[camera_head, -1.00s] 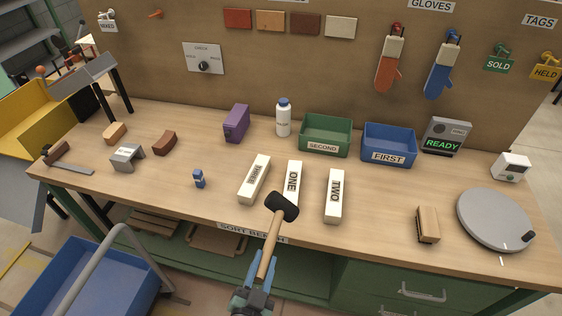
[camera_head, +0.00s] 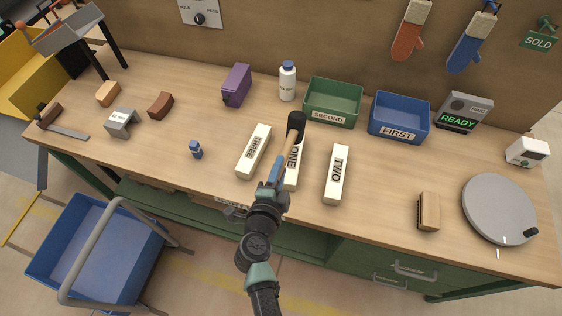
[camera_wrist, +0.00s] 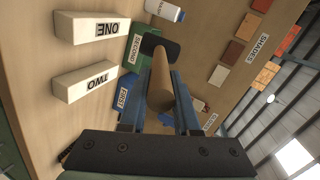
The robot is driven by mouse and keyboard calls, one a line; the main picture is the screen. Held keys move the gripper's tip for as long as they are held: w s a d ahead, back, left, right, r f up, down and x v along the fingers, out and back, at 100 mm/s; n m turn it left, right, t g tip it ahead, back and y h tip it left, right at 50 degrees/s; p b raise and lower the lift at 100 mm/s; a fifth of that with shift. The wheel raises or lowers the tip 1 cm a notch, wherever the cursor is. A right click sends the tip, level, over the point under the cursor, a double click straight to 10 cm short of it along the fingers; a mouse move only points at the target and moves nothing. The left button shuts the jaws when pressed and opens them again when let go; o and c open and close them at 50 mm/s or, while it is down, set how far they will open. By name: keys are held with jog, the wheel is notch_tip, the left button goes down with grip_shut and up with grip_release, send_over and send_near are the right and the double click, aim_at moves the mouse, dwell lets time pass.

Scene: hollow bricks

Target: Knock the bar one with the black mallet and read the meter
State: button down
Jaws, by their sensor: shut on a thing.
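My gripper (camera_head: 271,179) is shut on the wooden handle of the black mallet (camera_head: 296,122). In the head view the mallet's head is over the far end of the bar ONE (camera_head: 293,172) and hides part of it; I cannot tell whether they touch there. In the wrist view the mallet head (camera_wrist: 160,45) appears apart from the bar ONE (camera_wrist: 90,28). The bar THREE (camera_head: 253,152) lies to its left and the bar TWO (camera_head: 336,174) to its right. The meter (camera_head: 463,114) stands at the back right, its green display reading READY.
Behind the bars stand a green SECOND bin (camera_head: 333,103), a blue FIRST bin (camera_head: 399,118) and a white bottle (camera_head: 287,82). A small blue object (camera_head: 195,150) is left of THREE. A brown block (camera_head: 428,211) and a grey disc (camera_head: 499,209) are at the right.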

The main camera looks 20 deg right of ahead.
jog(key=shift+f+b, duration=2.7)
jog(key=shift+b, duration=0.35)
jog(key=shift+f, duration=0.1)
jog(key=shift+p, duration=0.75)
jog(key=shift+r, duration=0.25)
notch_tip(320, 180, up, 4)
jog(key=p, duration=0.5)
jog(key=shift+f, duration=0.1)
